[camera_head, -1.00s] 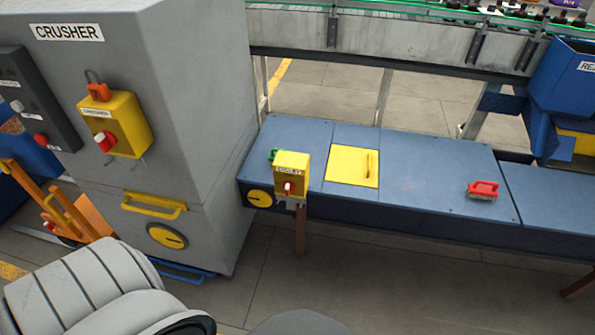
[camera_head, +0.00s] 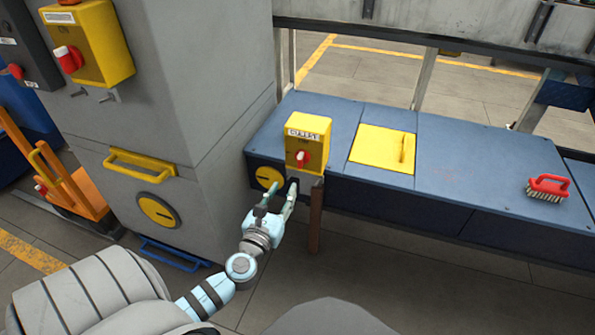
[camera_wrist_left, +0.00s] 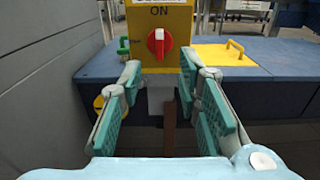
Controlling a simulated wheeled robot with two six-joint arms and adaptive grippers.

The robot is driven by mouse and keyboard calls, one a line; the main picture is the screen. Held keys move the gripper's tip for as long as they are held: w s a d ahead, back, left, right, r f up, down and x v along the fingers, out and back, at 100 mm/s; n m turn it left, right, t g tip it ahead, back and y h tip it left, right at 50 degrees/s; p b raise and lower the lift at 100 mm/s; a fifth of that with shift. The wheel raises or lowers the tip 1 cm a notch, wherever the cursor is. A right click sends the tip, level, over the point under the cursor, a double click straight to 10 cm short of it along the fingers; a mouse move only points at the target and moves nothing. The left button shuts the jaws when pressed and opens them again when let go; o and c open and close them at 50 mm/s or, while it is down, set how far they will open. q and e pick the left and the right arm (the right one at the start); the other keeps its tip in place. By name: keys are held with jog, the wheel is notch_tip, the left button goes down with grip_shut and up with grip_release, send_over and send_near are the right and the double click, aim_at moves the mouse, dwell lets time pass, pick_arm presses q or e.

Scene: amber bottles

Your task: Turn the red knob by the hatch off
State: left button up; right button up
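The red knob (camera_head: 302,158) is on the front of a yellow switch box (camera_head: 306,136) at the blue bench's near edge, left of the yellow hatch (camera_head: 376,155). In the left wrist view the knob (camera_wrist_left: 160,43) sits below the word ON, its white mark upright and pointing up. My left gripper (camera_head: 278,198) is below and in front of the box in the head view. In the wrist view its fingers (camera_wrist_left: 160,78) are spread, with the knob seen beyond and above the gap, apparently untouched. My right gripper is not in view.
A grey crusher cabinet (camera_head: 215,110) stands left, with another yellow switch box (camera_head: 90,42) bearing a red knob. A red brush (camera_head: 548,187) lies on the blue bench (camera_head: 470,165). A brown post (camera_head: 316,215) stands under the switch box. Open floor lies in front of the bench.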

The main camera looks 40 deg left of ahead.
aim_at(299, 160)
pick_arm(q)
jog(key=b+x, duration=0.1)
jog(key=x, duration=1.1)
jog(key=shift+b, duration=0.4)
jog(key=shift+w+a, duration=0.1)
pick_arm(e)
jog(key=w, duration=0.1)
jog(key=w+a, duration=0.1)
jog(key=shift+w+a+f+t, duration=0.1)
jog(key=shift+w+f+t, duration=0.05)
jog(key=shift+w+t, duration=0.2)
pick_arm(q)
jog(key=shift+c, duration=0.6)
grip_shut()
